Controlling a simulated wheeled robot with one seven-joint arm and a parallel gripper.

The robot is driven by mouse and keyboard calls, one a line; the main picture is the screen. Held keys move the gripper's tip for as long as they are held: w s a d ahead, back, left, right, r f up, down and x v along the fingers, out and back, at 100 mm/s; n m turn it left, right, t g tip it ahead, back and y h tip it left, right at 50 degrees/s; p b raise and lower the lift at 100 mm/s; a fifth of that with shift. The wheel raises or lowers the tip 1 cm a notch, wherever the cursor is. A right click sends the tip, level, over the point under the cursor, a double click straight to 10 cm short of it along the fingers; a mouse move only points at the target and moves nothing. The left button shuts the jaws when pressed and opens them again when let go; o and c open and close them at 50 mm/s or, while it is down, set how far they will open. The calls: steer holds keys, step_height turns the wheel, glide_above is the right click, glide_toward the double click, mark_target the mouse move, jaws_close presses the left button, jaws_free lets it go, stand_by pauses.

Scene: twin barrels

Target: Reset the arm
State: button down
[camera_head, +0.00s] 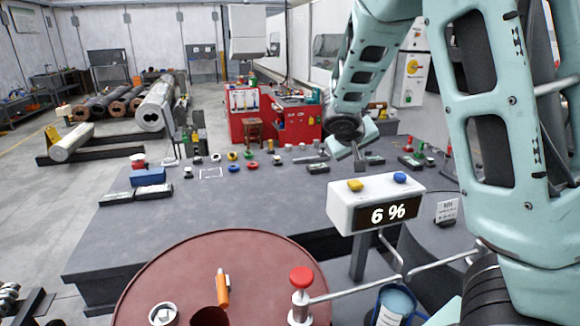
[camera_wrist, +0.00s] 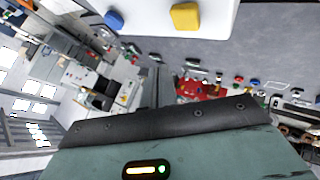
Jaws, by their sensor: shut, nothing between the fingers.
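My arm comes down from the upper right in the head view and bends toward the grey table (camera_head: 215,208). The box reads "6 %" and has a yellow button (camera_head: 355,185) and a blue button (camera_head: 400,178) on top. In the wrist view the box's yellow button (camera_wrist: 185,16) and blue button (camera_wrist: 114,19) show at the top edge.
A red-brown barrel (camera_head: 200,260) stands in front, with an orange-handled tool (camera_head: 223,288) and a red-knobbed valve (camera_head: 301,280) on it. Several coloured buttons line the table's far side. The table's middle is clear.

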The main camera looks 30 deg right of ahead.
steer(key=s+a+f+n+y+b, duration=0.1)
steer(key=s+a+f+n+y, duration=0.15)
steer(key=a, duration=0.55)
steer(key=s+a+f+n+g+y+b, duration=0.15)
steer(key=s+a, duration=0.25)
steer(key=a, duration=0.4)
steer(key=s+a+f+n+y, duration=0.1)
steer(key=s+a+f+y, duration=0.15)
steer(key=a, duration=0.55)
steer(key=s+a+f+n+g+y, duration=0.1)
steer(key=s+a+n, duration=0.2)
steer(key=s+a, duration=0.3)
steer(key=s+a+f+n+g+y+b, duration=0.1)
steer(key=s+a+n, duration=0.2)
steer(key=s+a, duration=0.4)
steer(key=s, duration=0.5)
steer(key=shift+a+g, duration=0.2)
steer(key=shift+g, duration=0.15)
